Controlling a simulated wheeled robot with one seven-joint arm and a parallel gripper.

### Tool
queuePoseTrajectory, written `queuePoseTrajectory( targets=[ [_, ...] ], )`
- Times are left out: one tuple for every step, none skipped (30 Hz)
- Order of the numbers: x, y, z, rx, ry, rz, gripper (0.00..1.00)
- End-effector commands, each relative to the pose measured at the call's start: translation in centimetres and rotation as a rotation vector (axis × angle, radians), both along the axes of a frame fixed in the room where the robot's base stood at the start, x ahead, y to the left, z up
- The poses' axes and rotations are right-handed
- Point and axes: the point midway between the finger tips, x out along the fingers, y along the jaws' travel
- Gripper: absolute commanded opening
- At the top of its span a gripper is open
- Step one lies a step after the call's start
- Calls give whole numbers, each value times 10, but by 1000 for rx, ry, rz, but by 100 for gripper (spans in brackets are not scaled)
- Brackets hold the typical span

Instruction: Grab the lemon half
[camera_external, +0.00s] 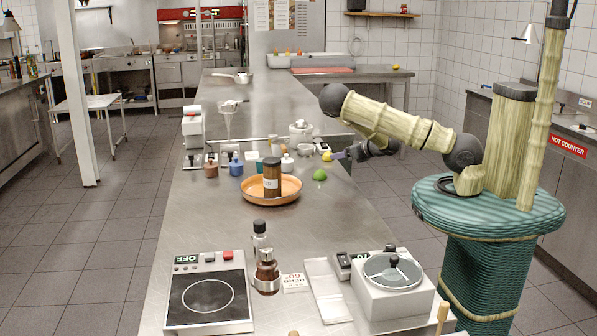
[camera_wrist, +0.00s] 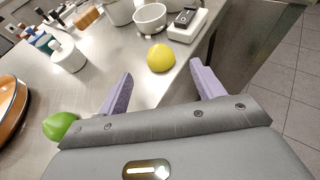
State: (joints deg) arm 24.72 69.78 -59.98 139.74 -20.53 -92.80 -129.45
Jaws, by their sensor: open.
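The lemon half (camera_wrist: 160,58) is a yellow rounded piece on the steel counter, near its right edge. In the wrist view it lies ahead of my gripper (camera_wrist: 160,86), roughly between the lines of the two purple fingers but beyond their tips. The fingers are apart with nothing between them. In the external view the lemon half (camera_external: 327,157) shows small, just left of my gripper (camera_external: 338,156). A green lime-like piece (camera_wrist: 60,126) lies left of my gripper, also seen in the external view (camera_external: 320,175).
An orange pan (camera_external: 258,199) with a brown jar (camera_external: 272,178) stands to the left. A white bowl (camera_wrist: 150,18) and a white scale-like device (camera_wrist: 187,24) stand behind the lemon half. Several small bottles are at the back left. The counter's right edge is close.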

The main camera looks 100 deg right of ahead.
Motion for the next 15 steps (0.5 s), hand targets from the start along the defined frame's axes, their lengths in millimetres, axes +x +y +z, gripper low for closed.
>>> queuePoseTrajectory(
  targets=[
    [0,0,0,0,0,-1,67],
    [0,0,0,0,0,0,67],
    [0,0,0,0,0,0,67],
    [0,0,0,0,0,0,67],
    [0,0,0,0,0,0,67],
    [0,-1,0,0,0,0,67],
    [1,-1,0,0,0,1,67],
    [3,-3,-1,0,-1,2,67],
    [5,-5,-2,0,-2,3,67],
    [7,-8,-3,0,-1,2,67],
    [9,-11,-5,0,-1,2,67],
    [12,-15,-7,0,-2,3,67],
    [15,-19,-8,0,-1,2,67],
    [18,-22,-10,-1,-2,3,67],
    [22,-27,-13,0,-2,3,67]
  ],
)
